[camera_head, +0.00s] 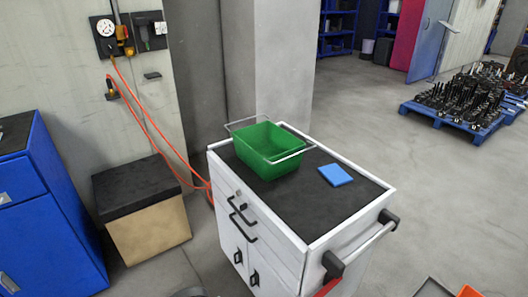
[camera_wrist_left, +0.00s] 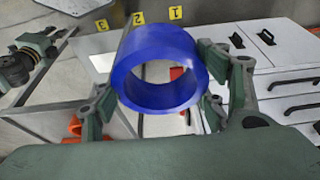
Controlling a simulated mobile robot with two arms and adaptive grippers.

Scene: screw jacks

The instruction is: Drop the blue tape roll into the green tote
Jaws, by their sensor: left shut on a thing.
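The green tote (camera_head: 268,151) is an open box with wire handles. It stands on the black top of a white cart in the head view, and no tape roll shows inside it. The blue tape roll (camera_wrist_left: 160,92) is a thick blue ring in the left wrist view. My left gripper (camera_wrist_left: 160,84) is shut on the roll, with a finger on each side of it. The left wrist view shows white drawers with black handles behind the roll, to the right. Neither gripper can be made out in the head view.
The white cart (camera_head: 330,233) has a raised rim and a push handle (camera_head: 365,246) at the right. A flat blue item (camera_head: 335,175) lies right of the tote. A cardboard box with a black lid (camera_head: 137,188) stands left. The cart's front top is clear.

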